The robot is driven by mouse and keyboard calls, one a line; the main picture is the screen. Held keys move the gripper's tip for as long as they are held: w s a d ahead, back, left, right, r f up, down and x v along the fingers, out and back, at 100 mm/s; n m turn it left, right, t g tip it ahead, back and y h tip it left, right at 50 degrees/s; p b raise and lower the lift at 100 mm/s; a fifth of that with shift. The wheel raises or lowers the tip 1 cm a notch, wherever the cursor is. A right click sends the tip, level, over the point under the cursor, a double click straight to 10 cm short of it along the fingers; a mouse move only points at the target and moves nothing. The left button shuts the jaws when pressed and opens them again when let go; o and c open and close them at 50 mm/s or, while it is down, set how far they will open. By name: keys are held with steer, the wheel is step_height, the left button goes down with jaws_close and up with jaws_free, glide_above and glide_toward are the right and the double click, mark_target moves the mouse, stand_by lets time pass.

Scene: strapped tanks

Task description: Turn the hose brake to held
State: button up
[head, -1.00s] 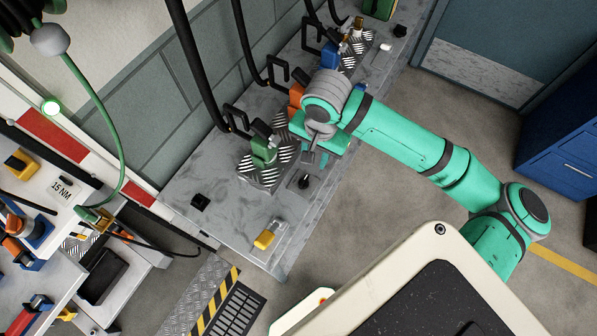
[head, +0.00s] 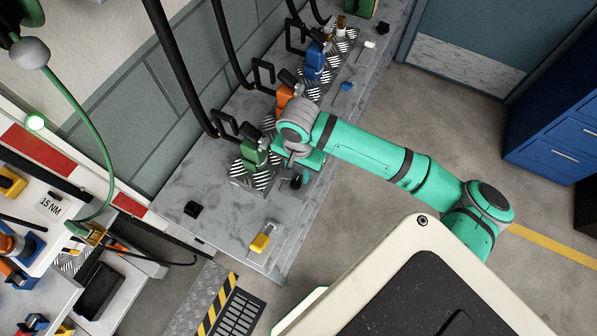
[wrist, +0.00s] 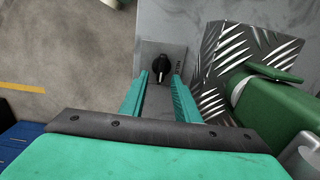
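A small black knob with a pointer shape, which I take for the hose brake, sits on a grey plate at the bench's front edge. It shows in the wrist view (wrist: 160,66) and, partly covered, in the head view (head: 296,181). Faint lettering stands beside it, too small to read. My gripper (wrist: 160,97) is open, with its two teal fingers apart and pointing at the knob. The knob shows between and just beyond the fingertips; I see no contact. In the head view my wrist hides most of the fingers.
A green valve body (head: 254,153) on a chequered plate stands close beside my gripper, at right in the wrist view (wrist: 272,108). Orange (head: 284,98) and blue (head: 314,61) bodies stand farther along the bench. A yellow switch (head: 260,241) is near the bench corner.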

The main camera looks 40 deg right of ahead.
steer(key=shift+f, duration=0.25)
jaws_close()
